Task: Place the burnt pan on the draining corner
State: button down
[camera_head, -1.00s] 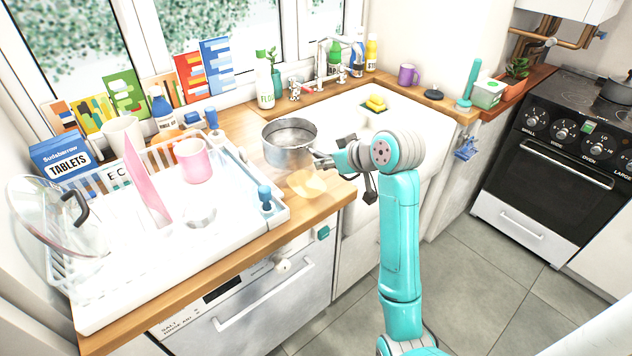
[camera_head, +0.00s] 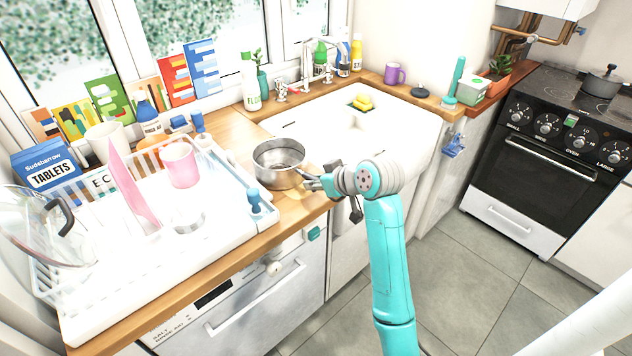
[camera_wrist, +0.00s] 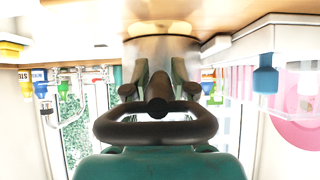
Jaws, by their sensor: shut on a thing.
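The pan (camera_head: 280,163) is a grey metal pot with a dark, stained inside. It is upright over the wooden worktop (camera_head: 238,140) between the dish rack and the sink. Whether its base touches the wood, I cannot tell. My gripper (camera_head: 318,183) is at the pan's right side, shut on its handle. In the wrist view, which is upside down, the pan's wall (camera_wrist: 160,48) is beyond my fingers (camera_wrist: 158,88), and the dark looped handle (camera_wrist: 155,128) shows between them and the camera. No label marks a draining corner.
A white dish rack (camera_head: 225,243) with a pink cup (camera_head: 181,165) and a glass lid (camera_head: 45,225) stands left of the pan. The white sink (camera_head: 400,130) lies to the right. Bottles and a tap (camera_head: 306,65) line the back. The stove (camera_head: 560,140) is far right.

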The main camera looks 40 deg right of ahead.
jog(key=c, duration=1)
grip_release()
jog(key=shift+f, duration=0.1)
jog(key=shift+o, duration=0.2)
jog(key=v, duration=1.2)
jog(key=shift+s, duration=0.1)
